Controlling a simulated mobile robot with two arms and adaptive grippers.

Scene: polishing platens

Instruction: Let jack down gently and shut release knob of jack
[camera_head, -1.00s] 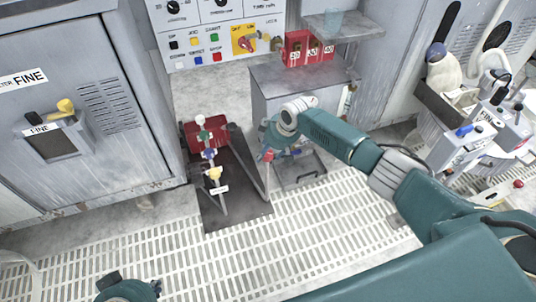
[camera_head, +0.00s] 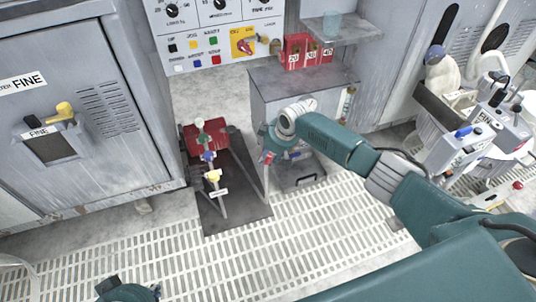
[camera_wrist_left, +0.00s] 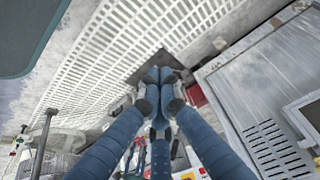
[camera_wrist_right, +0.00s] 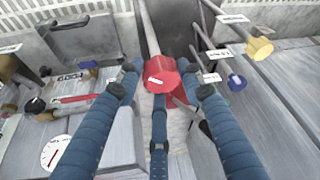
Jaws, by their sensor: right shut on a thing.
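The jack is a red body (camera_head: 192,138) on a dark plate (camera_head: 240,205) on the floor. Labelled levers with green, blue and yellow knobs stand over it; I cannot tell which knob is the release. A pale rod with a red knob (camera_wrist_right: 162,75) rises at the plate's right side. My right gripper (camera_head: 267,150) is shut on this red knob, with its fingers around it in the right wrist view. A blue knob (camera_wrist_right: 237,82) and a yellow knob (camera_wrist_right: 260,48) show beyond. My left gripper (camera_wrist_left: 160,76) is shut and empty, away from the jack.
A grey cabinet (camera_head: 75,110) stands left of the jack, and a grey bench (camera_head: 300,85) with red boxes (camera_head: 306,50) stands right. A control panel (camera_head: 215,35) is behind. White floor grating (camera_head: 180,255) is open in front.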

